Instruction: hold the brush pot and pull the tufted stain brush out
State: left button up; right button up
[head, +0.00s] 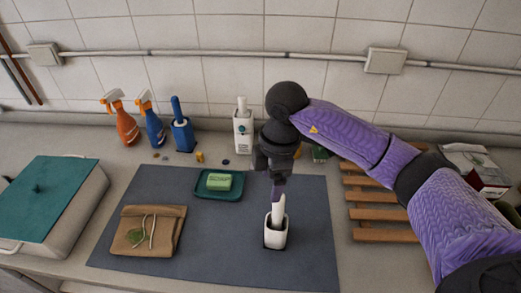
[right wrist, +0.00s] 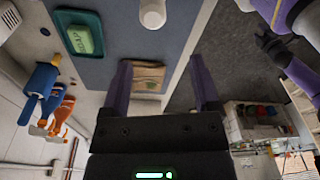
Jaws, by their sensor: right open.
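The white brush pot (head: 276,238) stands upright on the dark mat, right of its middle. The white handle (head: 279,208) of a brush rises from it; its tufted end is hidden inside. My right gripper (head: 277,191) points down at the handle's top from above. In the right wrist view its two fingers (right wrist: 161,62) are apart with nothing between them, and a white rounded end (right wrist: 152,12) shows beyond them at the top edge. My left gripper is outside the head view; a purple arm with a dark end (right wrist: 272,45) shows in the right wrist view, its jaws unclear.
Spray bottles, a blue brush holder (head: 183,136) and a white one (head: 243,135) stand behind. A wooden rack (head: 378,236) lies right, a teal-lidded box (head: 50,200) left.

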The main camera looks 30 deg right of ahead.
aim_at(278, 204)
jog(key=shift+d+m+h, duration=0.5)
jog(key=shift+d+h, duration=0.2)
jog(key=shift+d, duration=0.35)
notch_tip(278, 204, down, 9)
jog(key=shift+s+a+f+b, duration=0.1)
jog(key=shift+b, duration=0.3)
jog(key=shift+c, duration=1.3)
grip_shut()
jog(key=shift+o, duration=1.3)
grip_release()
